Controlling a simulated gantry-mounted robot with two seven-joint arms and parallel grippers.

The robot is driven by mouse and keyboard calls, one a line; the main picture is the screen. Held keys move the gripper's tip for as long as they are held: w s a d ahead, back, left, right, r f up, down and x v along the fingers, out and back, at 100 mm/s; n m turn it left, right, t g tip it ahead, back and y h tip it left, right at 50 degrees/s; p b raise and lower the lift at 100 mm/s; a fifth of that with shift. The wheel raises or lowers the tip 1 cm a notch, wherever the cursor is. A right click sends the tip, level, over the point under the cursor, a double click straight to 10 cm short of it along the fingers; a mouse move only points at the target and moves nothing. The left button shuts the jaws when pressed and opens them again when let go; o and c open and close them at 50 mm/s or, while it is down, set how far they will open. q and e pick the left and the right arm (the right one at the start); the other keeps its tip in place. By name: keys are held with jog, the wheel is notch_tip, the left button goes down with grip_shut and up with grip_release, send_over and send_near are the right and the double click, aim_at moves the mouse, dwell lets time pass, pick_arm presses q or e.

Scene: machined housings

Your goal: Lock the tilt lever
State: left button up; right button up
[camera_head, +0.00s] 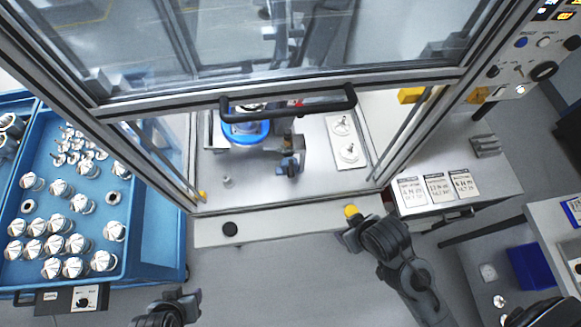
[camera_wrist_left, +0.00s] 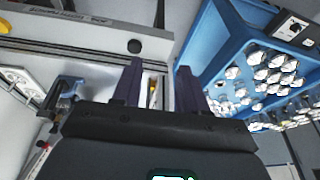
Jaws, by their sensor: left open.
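A fixture with a blue ring (camera_head: 245,131) stands inside the machine enclosure in the head view. A small dark and blue lever-like part (camera_head: 290,165) sits at its right front; I cannot tell for certain if it is the tilt lever or how it is set. The fixture area also shows partly at the left of the left wrist view, behind my gripper. My left gripper (camera_head: 190,300) is at the bottom of the head view, outside the enclosure; its two fingers (camera_wrist_left: 160,88) are apart and empty. My right gripper (camera_head: 352,236) is close to a yellow button; its fingers are unclear.
The enclosure door has a black handle (camera_head: 288,100) above the fixture. A yellow button (camera_head: 352,211) and a black button (camera_head: 230,229) sit on the front ledge (camera_head: 280,226). A blue tray (camera_head: 150,170) of metal parts stands left. A white plate (camera_head: 347,140) with round parts lies right of the fixture.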

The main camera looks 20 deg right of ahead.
pick_arm(q)
jog(key=shift+w+d+r, duration=0.1)
jog(key=shift+w+r, duration=0.1)
jog(key=shift+w, duration=0.2)
jog(key=shift+d, duration=0.1)
